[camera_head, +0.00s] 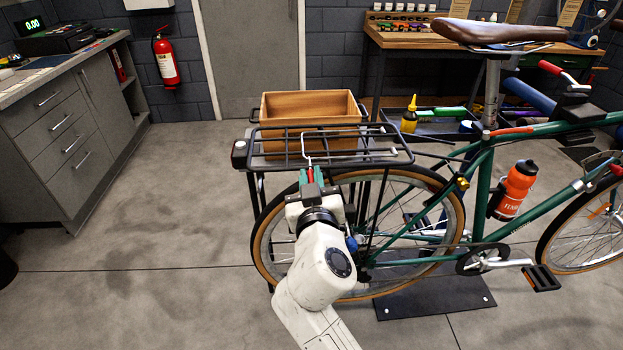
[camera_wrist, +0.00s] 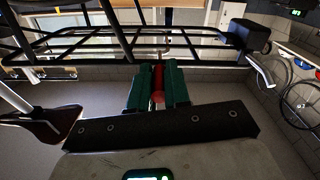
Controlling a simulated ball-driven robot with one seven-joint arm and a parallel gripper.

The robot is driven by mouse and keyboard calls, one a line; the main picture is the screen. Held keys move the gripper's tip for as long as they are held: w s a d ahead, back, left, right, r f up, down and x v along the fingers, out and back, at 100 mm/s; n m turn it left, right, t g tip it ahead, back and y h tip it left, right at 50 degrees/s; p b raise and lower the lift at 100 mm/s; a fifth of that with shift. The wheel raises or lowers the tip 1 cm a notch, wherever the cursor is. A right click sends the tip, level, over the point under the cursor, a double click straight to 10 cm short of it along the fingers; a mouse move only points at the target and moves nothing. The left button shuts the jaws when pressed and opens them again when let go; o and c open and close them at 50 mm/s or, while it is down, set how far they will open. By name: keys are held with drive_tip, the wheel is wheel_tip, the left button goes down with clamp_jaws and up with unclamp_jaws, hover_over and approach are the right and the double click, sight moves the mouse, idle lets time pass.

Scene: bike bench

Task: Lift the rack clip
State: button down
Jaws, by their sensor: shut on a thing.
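In the wrist view the red grip (camera_wrist: 158,82) stands between the two green fingers of my gripper (camera_wrist: 158,88). The wire part (camera_head: 307,145) lies over the rack bars in the head view. How far the clip is raised off the bars I cannot tell.
A wooden crate (camera_head: 310,98) is at the rack, on its far side. The rear wheel (camera_head: 440,240) is just right of my arm. An orange bottle (camera_head: 515,190) is on the frame. A grey cabinet (camera_head: 60,135) stands at left; the floor (camera_head: 150,230) between is clear.

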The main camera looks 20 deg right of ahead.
drive_tip(key=shift+r, duration=0.15)
drive_tip(key=shift+r+m, duration=0.3)
drive_tip(key=shift+r, duration=0.2)
drive_tip(key=s+d+r+m, duration=0.1)
drive_tip(key=d+r+m, duration=0.25)
drive_tip(key=r, duration=0.25)
drive_tip(key=s+d+r+m, duration=0.1)
drive_tip(key=d+r+m, duration=0.1)
drive_tip(key=r+m, duration=0.4)
drive_tip(key=s+d+r+m+p, duration=0.1)
drive_tip(key=s+d+r+m, duration=0.1)
drive_tip(key=d+m, duration=0.3)
drive_tip(key=s+d+r+m+p, duration=0.1)
drive_tip(key=s+d+r+m, duration=0.2)
drive_tip(key=d, duration=0.7)
drive_tip(key=shift+d+m, duration=0.4)
drive_tip(key=shift+m, duration=0.65)
drive_tip(key=shift+r, duration=0.1)
